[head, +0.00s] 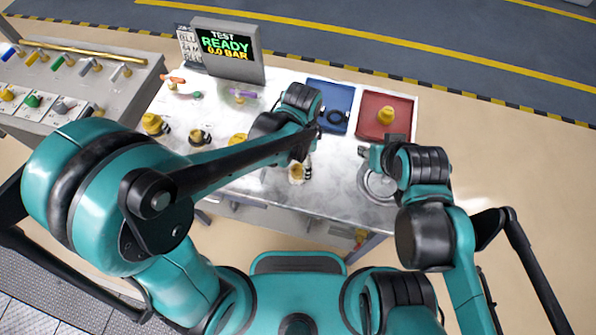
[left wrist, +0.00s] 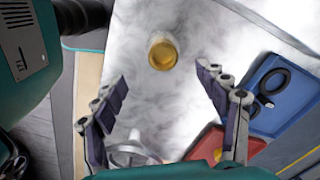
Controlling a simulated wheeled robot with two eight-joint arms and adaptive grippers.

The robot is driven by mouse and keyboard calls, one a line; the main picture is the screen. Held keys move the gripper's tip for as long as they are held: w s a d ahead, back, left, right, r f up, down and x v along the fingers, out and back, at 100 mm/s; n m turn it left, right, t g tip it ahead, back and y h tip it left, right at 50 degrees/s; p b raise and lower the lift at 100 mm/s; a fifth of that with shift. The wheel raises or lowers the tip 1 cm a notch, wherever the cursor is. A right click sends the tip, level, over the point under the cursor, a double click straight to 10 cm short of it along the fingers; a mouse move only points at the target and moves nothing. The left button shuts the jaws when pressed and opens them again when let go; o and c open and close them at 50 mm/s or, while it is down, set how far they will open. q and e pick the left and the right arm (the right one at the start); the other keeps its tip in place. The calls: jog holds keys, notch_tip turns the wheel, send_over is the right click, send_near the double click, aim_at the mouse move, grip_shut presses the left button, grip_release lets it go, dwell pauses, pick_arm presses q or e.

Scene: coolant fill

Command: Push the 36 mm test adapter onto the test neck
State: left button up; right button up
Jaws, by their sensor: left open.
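A short cream cylinder with a yellow-amber top (head: 297,174) stands on the table below my left gripper (head: 302,158). In the left wrist view the cylinder (left wrist: 163,52) is beyond the open, empty fingers (left wrist: 160,78), roughly centred between them and apart from both. I cannot tell whether it is the test neck or carries an adapter. Yellow adapters stand at the table's left (head: 153,124) and middle (head: 238,139); another yellow piece (head: 386,115) is in the red tray (head: 372,128). Their sizes are not readable. My right gripper (head: 376,156) is by a round grey metal fixture (head: 378,186); its fingers are unclear.
A blue tray (head: 340,92) with black rings (head: 336,117) lies beside the red tray. A display (head: 228,50) reads TEST READY 0.0 BAR at the back. Orange (head: 174,80) and purple (head: 241,94) pieces stand before it. A bench with coloured handles (head: 70,75) is at left.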

aim_at(298, 169)
pick_arm(q)
jog(key=f, duration=0.2)
jog(key=f+b, duration=0.1)
jog(key=f, duration=0.1)
jog(key=f+b, duration=0.1)
jog(key=f, duration=0.2)
jog(key=shift+w+a, duration=0.2)
jog(key=shift+a, duration=0.15)
jog(key=c, duration=1.3)
